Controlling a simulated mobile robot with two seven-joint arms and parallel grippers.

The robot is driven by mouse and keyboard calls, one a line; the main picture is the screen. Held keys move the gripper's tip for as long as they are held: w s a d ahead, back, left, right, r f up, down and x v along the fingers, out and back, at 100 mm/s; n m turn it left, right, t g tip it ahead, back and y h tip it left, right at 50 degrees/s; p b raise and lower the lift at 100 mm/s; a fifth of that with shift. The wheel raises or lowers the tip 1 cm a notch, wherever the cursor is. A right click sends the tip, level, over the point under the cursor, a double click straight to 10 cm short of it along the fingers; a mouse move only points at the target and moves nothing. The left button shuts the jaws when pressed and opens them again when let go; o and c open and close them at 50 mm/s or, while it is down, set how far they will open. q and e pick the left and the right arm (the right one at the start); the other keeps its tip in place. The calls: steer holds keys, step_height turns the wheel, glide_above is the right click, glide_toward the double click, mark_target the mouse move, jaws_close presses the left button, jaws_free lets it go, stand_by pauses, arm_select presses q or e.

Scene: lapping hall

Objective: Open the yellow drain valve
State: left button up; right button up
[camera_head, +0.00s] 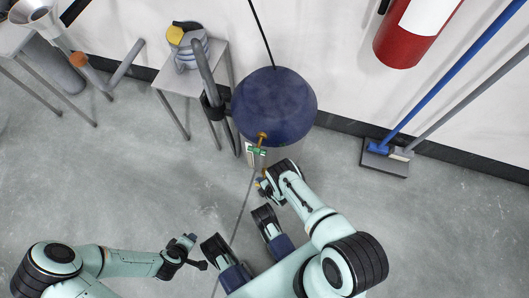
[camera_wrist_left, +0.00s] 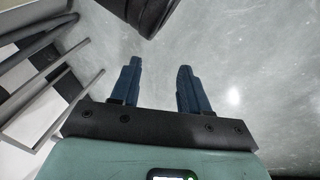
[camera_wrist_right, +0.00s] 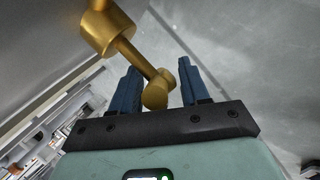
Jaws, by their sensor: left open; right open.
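The yellow drain valve shows in the right wrist view as a brass-yellow body (camera_wrist_right: 108,34) with a rod running down to a rounded knob (camera_wrist_right: 156,92). The knob lies between the two blue fingers of my right gripper (camera_wrist_right: 158,88), which is open; whether either finger touches it I cannot tell. In the head view my right gripper (camera_head: 265,186) is just below the dark blue tank (camera_head: 274,105), and it partly hides the valve there. My left gripper (camera_head: 197,252) is open and empty, away from the tank; in the left wrist view its fingers (camera_wrist_left: 160,85) are over bare floor.
A brass fitting (camera_head: 262,136) and a green part (camera_head: 257,150) are on the tank's front. A small grey table (camera_head: 177,77) with a pump-like device stands left of it. A red extinguisher (camera_head: 405,45) and brooms (camera_head: 385,160) are at the right wall. Floor in front is open.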

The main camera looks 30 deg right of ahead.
arm_select(q)
steer(key=s+d+r+g+h+p, duration=0.1)
steer(key=s+d+r+p, duration=0.3)
steer(key=s, duration=0.5)
step_height(320, 180, up, 3)
steer(key=shift+s+d+m+g+h+p, duration=0.2)
steer(key=shift+d+m+g+h+p, duration=0.15)
steer(key=shift+g+p, duration=0.6)
arm_select(e)
steer(key=v, duration=1.3)
steer(key=shift+r, duration=0.15)
